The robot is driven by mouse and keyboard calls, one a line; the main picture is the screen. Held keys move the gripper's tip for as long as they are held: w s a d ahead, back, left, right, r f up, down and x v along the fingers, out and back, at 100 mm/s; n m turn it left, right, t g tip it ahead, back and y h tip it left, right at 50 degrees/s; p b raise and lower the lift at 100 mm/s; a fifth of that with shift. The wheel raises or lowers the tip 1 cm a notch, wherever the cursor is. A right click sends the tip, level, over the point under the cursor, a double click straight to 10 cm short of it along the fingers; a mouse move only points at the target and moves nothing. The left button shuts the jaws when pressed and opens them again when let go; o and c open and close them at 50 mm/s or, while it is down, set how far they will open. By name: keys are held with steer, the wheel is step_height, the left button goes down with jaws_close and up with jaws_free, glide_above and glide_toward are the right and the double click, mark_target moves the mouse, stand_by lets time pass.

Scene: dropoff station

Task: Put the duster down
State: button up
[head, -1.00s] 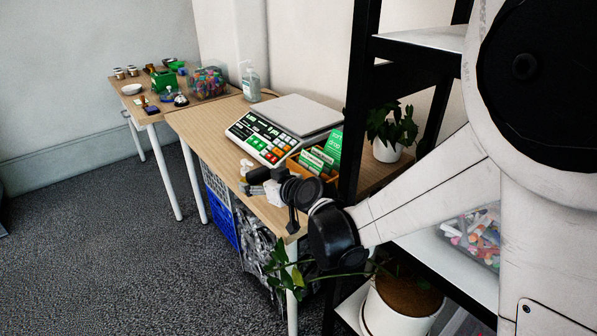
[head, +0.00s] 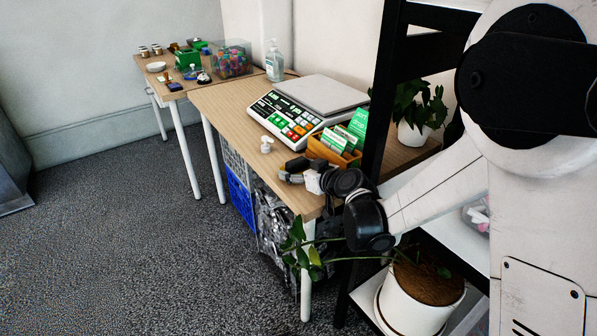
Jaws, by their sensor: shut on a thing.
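My gripper (head: 288,172) is in the head view, over the front right part of the wooden table (head: 225,102), just in front of the card box. It is small and dark here, with its fingers pointing left. It is shut on the duster, whose outline I cannot tell apart from the dark and grey gripper parts. I cannot tell whether the duster touches the table.
A small white object (head: 266,145) stands left of my gripper. A scale (head: 300,112), an orange card box (head: 332,150) and a pump bottle (head: 274,62) are on the table. A black shelf (head: 385,100) and potted plant (head: 415,300) are close on the right.

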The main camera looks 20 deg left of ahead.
steer(key=shift+f, duration=0.1)
steer(key=o, duration=1)
steer(key=shift+r, duration=0.2)
steer(key=p+v, duration=0.2)
steer(key=v, duration=1)
steer(key=shift+f+p, duration=0.1)
steer(key=shift+p, duration=0.2)
